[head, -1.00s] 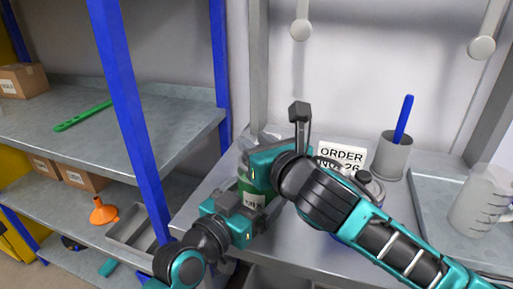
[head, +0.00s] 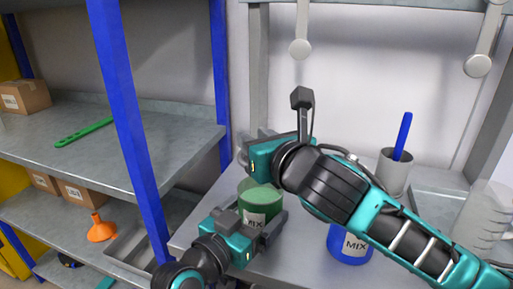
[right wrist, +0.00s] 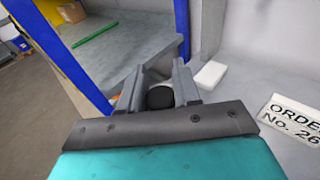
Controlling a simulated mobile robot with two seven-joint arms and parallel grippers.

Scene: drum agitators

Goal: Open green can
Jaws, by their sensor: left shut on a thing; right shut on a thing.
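The green can (head: 253,214) with a MIX label stands upright on the grey table. Its pale green top shows in the head view, with no lid on it. My left gripper (head: 250,228) is shut on the can's side from the front left. My right gripper (head: 256,148) is raised above and behind the can, apart from it. In the right wrist view its fingers (right wrist: 160,85) are shut on a black round knob (right wrist: 160,97), which looks like that of a lid. The rest of the held piece is hidden.
A blue MIX can (head: 350,246) stands to the right under my right forearm. A grey cup with a blue handle (head: 394,172) and a clear jug (head: 482,215) are farther right. An order sign (right wrist: 295,120) stands behind. A blue shelf post (head: 140,150) rises at left.

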